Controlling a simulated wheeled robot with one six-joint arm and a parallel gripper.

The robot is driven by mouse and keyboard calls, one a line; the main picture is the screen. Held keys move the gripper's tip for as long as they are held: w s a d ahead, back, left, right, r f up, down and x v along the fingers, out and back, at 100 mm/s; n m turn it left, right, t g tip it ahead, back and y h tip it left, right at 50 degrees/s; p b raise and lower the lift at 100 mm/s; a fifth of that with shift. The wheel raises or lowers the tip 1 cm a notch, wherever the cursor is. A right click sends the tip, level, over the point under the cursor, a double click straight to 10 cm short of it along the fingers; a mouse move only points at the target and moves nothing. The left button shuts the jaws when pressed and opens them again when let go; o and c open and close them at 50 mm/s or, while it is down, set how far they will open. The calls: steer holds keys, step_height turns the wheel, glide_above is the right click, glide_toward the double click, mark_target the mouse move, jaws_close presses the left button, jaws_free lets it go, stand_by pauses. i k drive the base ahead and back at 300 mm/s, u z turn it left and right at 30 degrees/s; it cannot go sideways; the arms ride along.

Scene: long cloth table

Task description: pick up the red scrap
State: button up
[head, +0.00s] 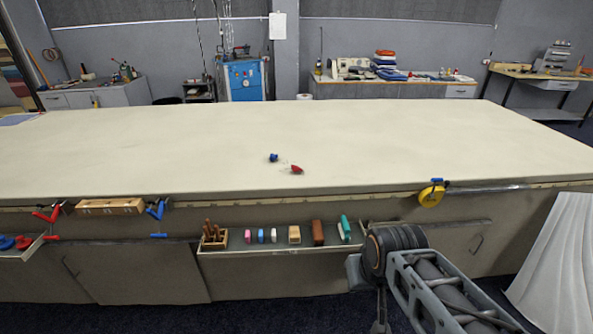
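Part of my arm shows at the lower right, in front of the table and well short of the red scrap. My gripper's fingers do not show in the head view.
A shelf (235,249) on the table front holds several small blocks and a brown rack. A yellow tape measure (431,196) and red and blue clamps hang at the edge. White cloth (557,262) hangs at the right. The tabletop is otherwise largely clear.

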mark_target(295, 168)
steer(key=u, duration=0.35)
steer(key=i, duration=0.5)
steer(key=u, duration=0.85)
steer(key=i, duration=1.3)
